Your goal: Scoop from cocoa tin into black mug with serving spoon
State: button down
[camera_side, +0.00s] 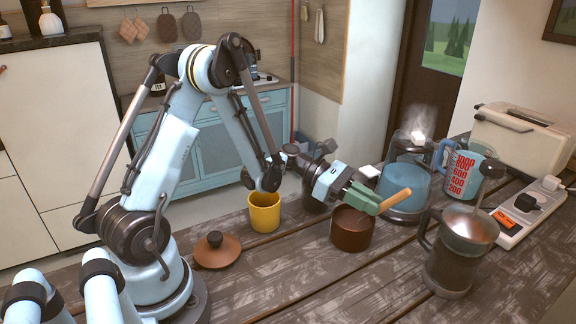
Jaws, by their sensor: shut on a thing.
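My gripper (372,203) has green fingers and is shut on the serving spoon. The spoon's light wooden handle (397,200) sticks out up and to the right of the fingers. Its bowl end is hidden from view. A round brown container (351,235), which looks like the cocoa tin, stands on the table just below the fingers. Its inside is mostly hidden, and I cannot tell whether the spoon reaches into it. A brown lid with a knob (217,251) lies on the table to the left.
A yellow mug (264,213) stands left of the tin. A blue-tinted glass vessel (405,188), a measuring jug (463,174) and a French press (459,256) crowd the right. A power strip (527,216) lies beyond. The front middle of the table is clear.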

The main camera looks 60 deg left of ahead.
jog(key=shift+w+d, duration=0.25)
jog(key=shift+d, duration=0.2)
jog(key=shift+s+a, duration=0.35)
jog(key=shift+a, duration=0.35)
jog(key=shift+w+d, duration=0.3)
jog(key=shift+d, duration=0.3)
jog(key=shift+s+a, duration=0.2)
jog(key=shift+a, duration=0.25)
jog(key=shift+r, duration=0.15)
notch_tip(320, 180, up, 6)
dwell(0.4)
jog(key=shift+r, duration=0.1)
dwell(0.7)
